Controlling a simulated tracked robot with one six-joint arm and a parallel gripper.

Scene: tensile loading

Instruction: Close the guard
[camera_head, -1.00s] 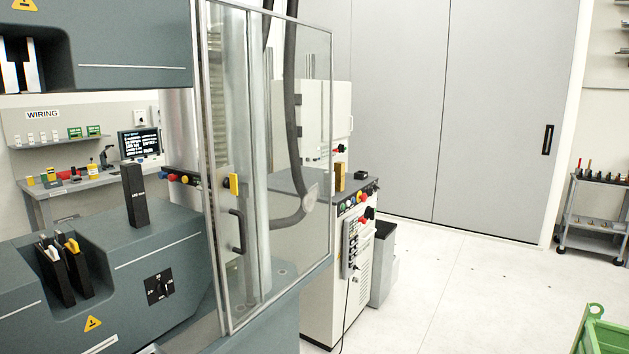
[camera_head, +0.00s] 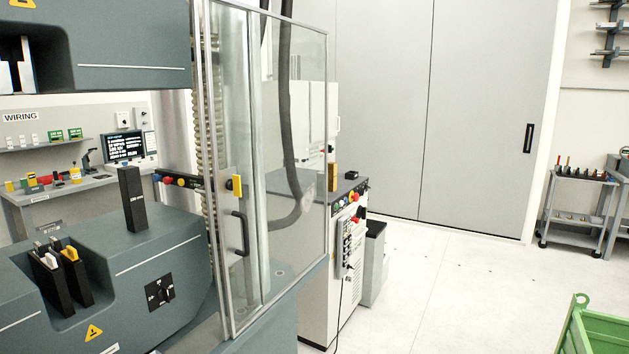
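The guard (camera_head: 294,170) is a clear panel in a metal frame on the right side of the large grey testing machine (camera_head: 150,262). It has a black bar handle (camera_head: 240,233) low on its left frame. A yellow block (camera_head: 237,186) sits on the frame above the handle. The guard stands to the right of the machine's front, and the front with its black holders is uncovered. My gripper is not in this view.
A white control cabinet (camera_head: 320,290) with coloured buttons stands behind the guard. A green crate (camera_head: 597,333) is at the lower right. A trolley (camera_head: 575,212) stands by the far wall. The pale floor (camera_head: 440,300) between is clear.

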